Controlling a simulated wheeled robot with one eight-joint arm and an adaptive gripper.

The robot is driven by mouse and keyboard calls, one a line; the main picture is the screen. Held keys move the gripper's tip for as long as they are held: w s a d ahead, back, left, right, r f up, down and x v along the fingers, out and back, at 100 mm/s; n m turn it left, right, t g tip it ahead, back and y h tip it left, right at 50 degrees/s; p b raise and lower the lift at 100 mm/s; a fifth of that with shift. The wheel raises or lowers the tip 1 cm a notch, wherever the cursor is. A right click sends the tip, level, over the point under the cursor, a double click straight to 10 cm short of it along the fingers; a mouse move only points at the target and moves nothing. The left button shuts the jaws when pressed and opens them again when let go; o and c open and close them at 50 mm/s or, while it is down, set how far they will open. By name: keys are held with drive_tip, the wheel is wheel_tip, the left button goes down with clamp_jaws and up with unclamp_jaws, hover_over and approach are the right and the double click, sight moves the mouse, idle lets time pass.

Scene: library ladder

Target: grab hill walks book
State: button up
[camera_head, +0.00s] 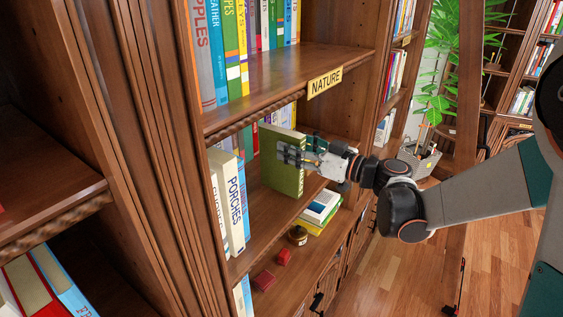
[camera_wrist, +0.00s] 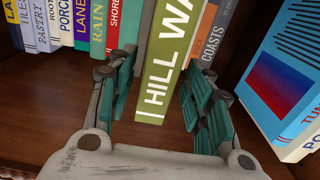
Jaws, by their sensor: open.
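The Hill Walks book (camera_wrist: 166,60) is olive green with white lettering on its spine. It stands upright in a row of books and juts out toward me in the wrist view. My gripper (camera_wrist: 161,88) is open, with one teal-padded finger on each side of the spine.
Other books (camera_wrist: 92,30) stand close on the left, and a grey-spined Coasts book (camera_wrist: 216,40) on the right. A blue book (camera_wrist: 290,70) is at far right. The NATURE sign (camera_head: 325,82) hangs on the shelf edge above.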

drive_tip(key=x, duration=0.4)
drive_tip(key=shift+w+a+f, duration=0.1)
drive_tip(key=shift+w+f, duration=0.1)
drive_tip(key=shift+w, duration=0.1)
clamp_jaws()
